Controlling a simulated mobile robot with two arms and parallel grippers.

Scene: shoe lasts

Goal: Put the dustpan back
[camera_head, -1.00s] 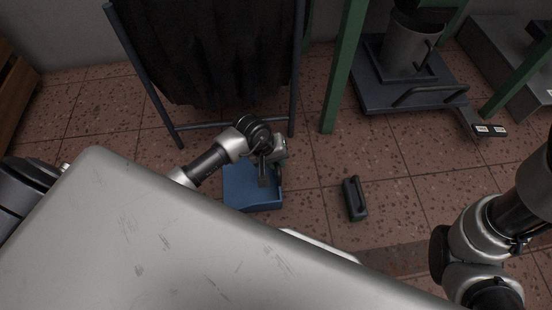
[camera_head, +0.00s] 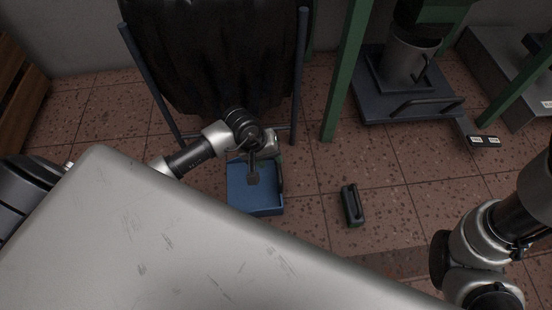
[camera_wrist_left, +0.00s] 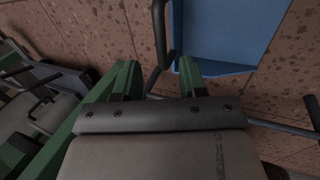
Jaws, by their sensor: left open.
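The blue dustpan (camera_head: 255,200) lies on the tiled floor in front of the black bag's stand. Its dark handle (camera_head: 281,178) is along its right side. In the left wrist view the blue pan (camera_wrist_left: 225,25) is at the top, with the dark handle (camera_wrist_left: 160,35) at its left edge. My left gripper (camera_head: 278,158) is at the pan's far right corner, partly hidden by my arm. In the left wrist view its green fingers (camera_wrist_left: 156,75) are apart, and the handle's end lies beyond the gap between them. Contact cannot be told. My right gripper is out of view.
A black bag (camera_head: 220,60) hangs in a blue-grey tube stand (camera_head: 299,80). A green post (camera_head: 347,70) stands to its right. A dark block with a handle (camera_head: 352,205) lies on open floor. A dark platform (camera_head: 400,105) carries a grey bucket (camera_head: 405,62). A grey tabletop (camera_head: 150,240) fills the foreground.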

